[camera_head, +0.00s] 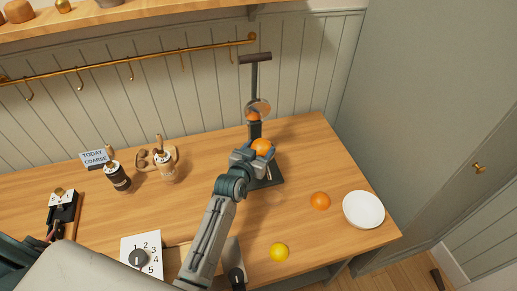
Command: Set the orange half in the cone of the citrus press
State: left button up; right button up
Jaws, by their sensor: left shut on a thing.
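The citrus press stands at the back of the table, with a dark upright post and T-shaped handle (254,60) and a dark base (270,183). My left gripper (256,153) is shut on an orange piece (262,147), held in front of the post, below the cup and above the base. The gripper hides part of the press and the fruit's lower side. My right gripper is not in view.
A whole-looking orange (320,200), a white bowl (363,210) and a yellow lemon (280,252) lie at the right and front. A rail (130,65) crosses the wall.

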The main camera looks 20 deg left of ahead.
pick_arm(q)
jog(key=shift+f+b, duration=0.3)
jog(key=shift+f, duration=0.2)
jog(key=o, duration=1.1)
jog(key=shift+c, duration=0.2)
jog(key=shift+s+f, duration=0.2)
jog(key=shift+s, duration=0.1)
jog(key=b+v, duration=0.3)
jog(key=v, duration=0.7)
jog(key=shift+r, duration=0.4)
jog(key=shift+s, duration=0.15)
